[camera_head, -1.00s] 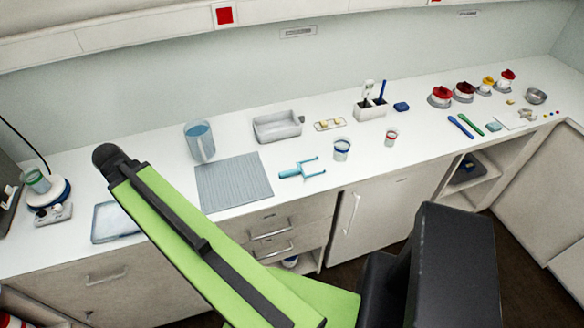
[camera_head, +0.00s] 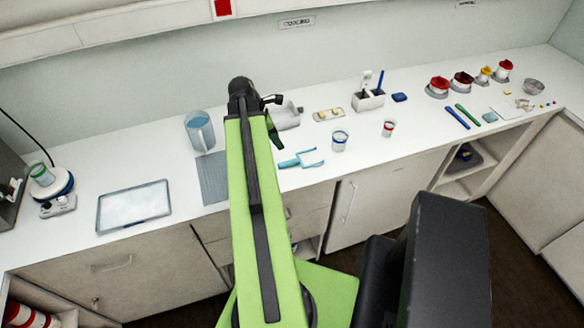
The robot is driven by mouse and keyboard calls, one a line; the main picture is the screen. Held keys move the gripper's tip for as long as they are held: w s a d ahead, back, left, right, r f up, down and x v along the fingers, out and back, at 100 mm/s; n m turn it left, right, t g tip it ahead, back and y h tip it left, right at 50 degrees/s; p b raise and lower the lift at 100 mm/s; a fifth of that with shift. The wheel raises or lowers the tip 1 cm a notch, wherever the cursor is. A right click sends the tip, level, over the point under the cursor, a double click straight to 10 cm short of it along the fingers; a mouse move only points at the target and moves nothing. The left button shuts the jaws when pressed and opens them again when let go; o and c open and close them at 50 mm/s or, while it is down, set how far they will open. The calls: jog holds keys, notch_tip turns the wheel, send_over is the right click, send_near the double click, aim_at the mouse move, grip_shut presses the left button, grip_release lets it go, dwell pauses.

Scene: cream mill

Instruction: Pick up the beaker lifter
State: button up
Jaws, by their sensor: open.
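The beaker lifter (camera_head: 302,159) is a light blue two-pronged fork with a handle. It lies flat on the white worktop near the front edge, its prongs pointing right. My green arm reaches up the middle of the picture, left of the lifter. My gripper (camera_head: 275,124) is only partly visible at the far end of the arm, as small dark parts just up and left of the lifter. It is open and apart from the lifter. The left end of the lifter's handle lies close to my arm in the picture.
A grey ribbed mat (camera_head: 212,178) is partly hidden behind my arm. A blue-tinted jug (camera_head: 199,131) and a grey tray (camera_head: 289,117) stand behind. A blue-rimmed beaker (camera_head: 339,141) stands just right of the lifter. A flat glassy tray (camera_head: 134,206) lies left.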

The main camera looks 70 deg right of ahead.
jog(key=b, duration=0.6)
send_over(291, 161)
jog(key=w+a, duration=0.1)
jog(key=w, duration=0.1)
jog(key=f, duration=0.8)
jog(key=shift+a, duration=0.2)
jog(key=shift+s+d+f, duration=0.1)
jog(key=b+x, duration=0.5)
jog(key=shift+s, duration=0.15)
jog(key=shift+f, duration=0.15)
jog(key=shift+c, duration=0.3)
grip_shut()
